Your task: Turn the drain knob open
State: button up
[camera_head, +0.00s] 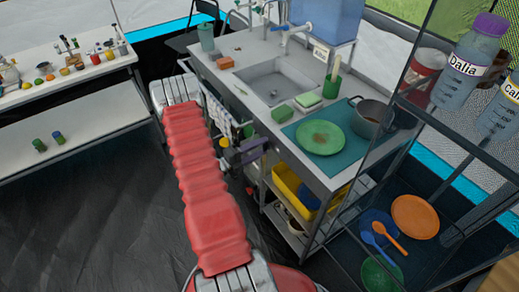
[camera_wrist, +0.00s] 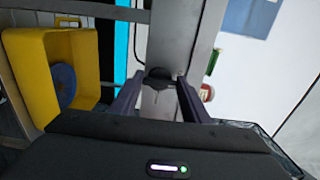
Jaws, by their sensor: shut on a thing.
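The dark drain knob (camera_wrist: 158,73) shows in the middle of the wrist view, against a grey metal surface. My gripper (camera_wrist: 158,88) has one dark finger on each side of it and is shut on it. Part of the knob is hidden between the fingers, so its exact angle is hard to tell. In the head view my gripper (camera_head: 247,150) is at the front of the sink counter (camera_head: 235,82), below the sink basin (camera_head: 275,82). The knob cannot be made out there.
A yellow tub (camera_wrist: 30,75) with a blue item in it is left in the wrist view; the tub (camera_head: 290,185) sits on the shelf under the counter. Towels (camera_head: 222,118) hang at the counter's front. A wire rack (camera_head: 395,120) stands at right. Dark floor (camera_head: 90,220) is clear at left.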

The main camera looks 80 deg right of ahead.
jog(key=shift+w+f, duration=0.1)
jog(key=shift+w, duration=0.05)
jog(key=o, duration=1)
jog(key=shift+o, duration=0.2)
jog(key=shift+a, duration=0.1)
jog(key=v, duration=1.3)
jog(key=shift+w+a, duration=0.15)
jog(key=shift+a, duration=0.1)
